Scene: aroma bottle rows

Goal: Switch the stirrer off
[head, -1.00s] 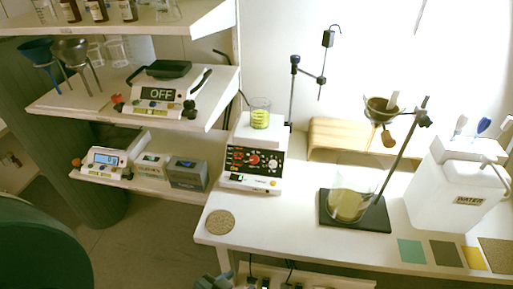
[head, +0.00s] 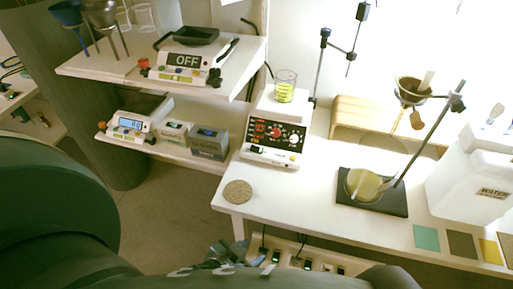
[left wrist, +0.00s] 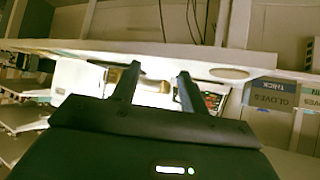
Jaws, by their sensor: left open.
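The stirrer (head: 272,142) is a white unit with a black front panel, red lit marks, a red knob and a white knob. It stands at the left end of the white table. A beaker of yellow liquid (head: 286,88) sits on its top plate. My left gripper (head: 228,256) is low in front of the table's front edge, below and apart from the stirrer, partly hidden by my arm. In the left wrist view its two fingers (left wrist: 157,88) are spread and empty. Part of the stirrer's panel (left wrist: 214,101) shows beyond the right finger. My right gripper is not seen.
A round cork mat (head: 237,192) lies near the table's front left corner. A beaker on a black stand base (head: 383,207) and a water container (head: 470,180) stand to the right. Shelves with a scale (head: 184,66) are at left. A power strip (head: 318,264) is below the table edge.

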